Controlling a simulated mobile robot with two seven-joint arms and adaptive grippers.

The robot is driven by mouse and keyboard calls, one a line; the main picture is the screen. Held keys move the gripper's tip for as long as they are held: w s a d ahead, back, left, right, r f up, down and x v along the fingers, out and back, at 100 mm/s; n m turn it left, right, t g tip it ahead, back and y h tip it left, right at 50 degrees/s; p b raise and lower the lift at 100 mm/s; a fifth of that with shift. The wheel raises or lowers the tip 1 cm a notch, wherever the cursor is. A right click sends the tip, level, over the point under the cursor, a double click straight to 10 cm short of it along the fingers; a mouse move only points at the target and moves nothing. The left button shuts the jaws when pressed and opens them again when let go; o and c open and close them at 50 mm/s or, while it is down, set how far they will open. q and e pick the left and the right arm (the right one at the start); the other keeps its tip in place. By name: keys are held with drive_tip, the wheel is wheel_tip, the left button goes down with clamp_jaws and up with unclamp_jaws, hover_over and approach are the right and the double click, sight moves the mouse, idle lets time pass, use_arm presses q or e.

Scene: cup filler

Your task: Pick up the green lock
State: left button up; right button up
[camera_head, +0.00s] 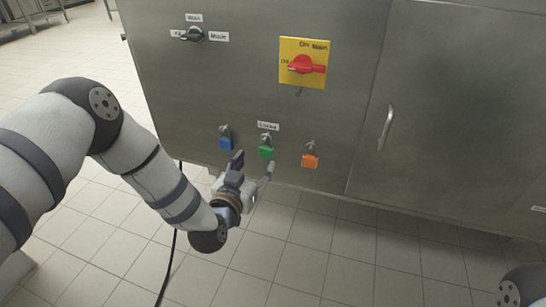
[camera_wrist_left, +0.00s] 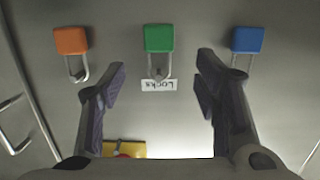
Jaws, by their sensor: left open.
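The green lock (camera_head: 266,153) hangs by its shackle on the grey metal cabinet front, under a small "Locks" label, between a blue lock (camera_head: 225,143) and an orange lock (camera_head: 310,161). My left gripper (camera_head: 255,163) is open just below and in front of the locks. In the left wrist view the green lock (camera_wrist_left: 159,38) lies between the lines of the two open fingers (camera_wrist_left: 158,80), a little beyond their tips and not held. The blue lock (camera_wrist_left: 247,40) and orange lock (camera_wrist_left: 70,40) are to either side. My right gripper is not seen.
The cabinet carries a yellow plate with a red rotary switch (camera_head: 305,64), a black selector knob (camera_head: 193,34) and a door handle (camera_head: 386,127) at right. A black cable (camera_head: 170,262) hangs at the lower left. Tiled floor below is open.

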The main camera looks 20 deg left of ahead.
sight(265, 150)
use_arm(q)
drive_tip(key=w, duration=0.2)
drive_tip(key=w+b, duration=0.1)
drive_tip(key=w, duration=0.1)
drive_tip(key=w+f, duration=0.1)
drive_tip(key=w, duration=0.1)
drive_tip(key=shift+w+d, duration=0.15)
drive_tip(key=shift+w, duration=0.15)
clamp_jaws()
